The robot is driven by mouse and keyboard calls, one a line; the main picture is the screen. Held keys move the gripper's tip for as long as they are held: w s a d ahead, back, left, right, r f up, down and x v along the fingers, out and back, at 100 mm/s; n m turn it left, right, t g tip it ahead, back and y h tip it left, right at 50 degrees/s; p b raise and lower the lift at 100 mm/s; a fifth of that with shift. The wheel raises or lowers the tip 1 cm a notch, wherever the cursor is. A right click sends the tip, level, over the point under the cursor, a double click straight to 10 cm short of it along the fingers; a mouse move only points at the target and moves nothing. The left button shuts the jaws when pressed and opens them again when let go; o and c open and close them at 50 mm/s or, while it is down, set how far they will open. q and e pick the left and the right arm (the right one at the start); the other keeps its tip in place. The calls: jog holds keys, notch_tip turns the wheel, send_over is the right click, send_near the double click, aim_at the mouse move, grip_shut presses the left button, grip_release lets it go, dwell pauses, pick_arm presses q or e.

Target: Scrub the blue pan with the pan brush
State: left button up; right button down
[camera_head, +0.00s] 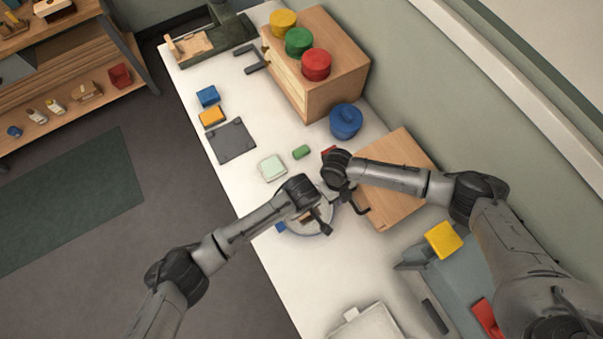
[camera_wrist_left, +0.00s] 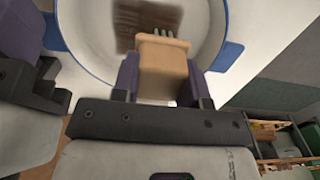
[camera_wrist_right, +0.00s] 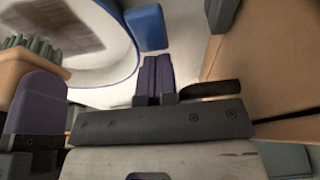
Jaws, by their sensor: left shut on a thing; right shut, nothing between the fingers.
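The pan (camera_head: 308,231) stands on the white counter, pale inside with a blue rim. Its inside shows in the left wrist view (camera_wrist_left: 90,25) with a brown patch on the floor. My left gripper (camera_wrist_left: 165,75) is shut on the wooden pan brush (camera_wrist_left: 162,66), whose green bristles point into the pan; whether they touch it I cannot tell. The brush also shows in the right wrist view (camera_wrist_right: 14,62). My right gripper (camera_wrist_right: 154,68) is shut and empty, close beside the pan's blue handle (camera_wrist_right: 147,28); contact is unclear. The arms partly hide the pan in the head view.
A wooden board (camera_head: 400,150) lies right of the pan. A blue lidded pot (camera_head: 346,121), a green block (camera_head: 301,152) and a pale green dish (camera_head: 272,168) stand beyond. A yellow block (camera_head: 443,239) sits near the grey sink area.

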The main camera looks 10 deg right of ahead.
pick_arm(q)
jog(key=shift+f, duration=0.85)
